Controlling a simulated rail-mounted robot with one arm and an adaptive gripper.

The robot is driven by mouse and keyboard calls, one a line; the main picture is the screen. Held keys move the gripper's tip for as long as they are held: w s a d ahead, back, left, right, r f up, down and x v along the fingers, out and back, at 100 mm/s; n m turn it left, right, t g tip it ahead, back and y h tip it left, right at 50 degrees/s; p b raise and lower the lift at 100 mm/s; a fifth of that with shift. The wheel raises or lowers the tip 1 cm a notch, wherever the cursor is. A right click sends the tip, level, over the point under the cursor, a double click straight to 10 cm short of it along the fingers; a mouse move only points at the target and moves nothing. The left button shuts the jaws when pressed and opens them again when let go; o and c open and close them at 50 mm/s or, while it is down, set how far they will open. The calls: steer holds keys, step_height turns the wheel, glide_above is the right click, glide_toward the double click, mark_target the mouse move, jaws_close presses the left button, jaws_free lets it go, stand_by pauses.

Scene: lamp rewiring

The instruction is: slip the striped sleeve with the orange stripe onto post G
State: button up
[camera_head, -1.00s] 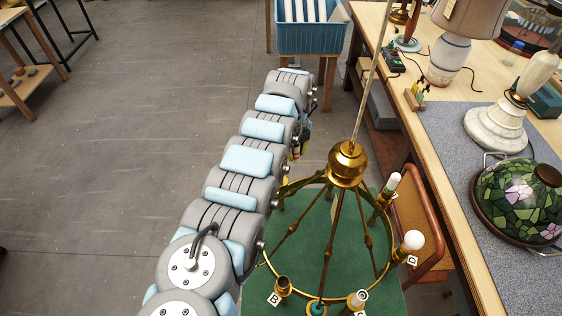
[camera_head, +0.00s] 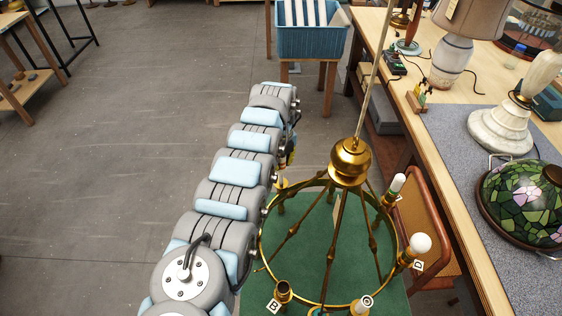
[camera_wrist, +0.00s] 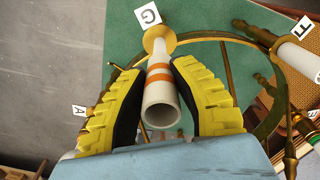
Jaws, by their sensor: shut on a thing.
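A white sleeve with orange stripes (camera_wrist: 161,97) is between the two yellow jaws of my gripper (camera_wrist: 160,69) in the wrist view, shut on it. Its open near end faces the camera. Its far end lines up with the brass cup (camera_wrist: 158,38) beside the tag G (camera_wrist: 148,16). White shows right up to the cup; I cannot tell how much is sleeve and how much is post, or whether the sleeve is fully seated. In the head view the brass ring lamp (camera_head: 351,162) hangs over a green mat; my arm hides most of my gripper and the sleeve.
A neighbouring white post by the tag F (camera_wrist: 303,24) stands at the right of the wrist view. The tag A (camera_wrist: 79,110) lies left. A workbench stands right.

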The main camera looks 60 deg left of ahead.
mark_target(281, 174)
steer(key=shift+f+b, duration=2.4)
steer(key=shift+f, duration=0.75)
steer(key=shift+a+b, duration=0.15)
steer(key=shift+b, duration=0.3)
steer(key=shift+f, duration=0.15)
steer(key=o, duration=0.8)
steer(key=shift+o, duration=0.2)
step_height(281, 174, up, 12)
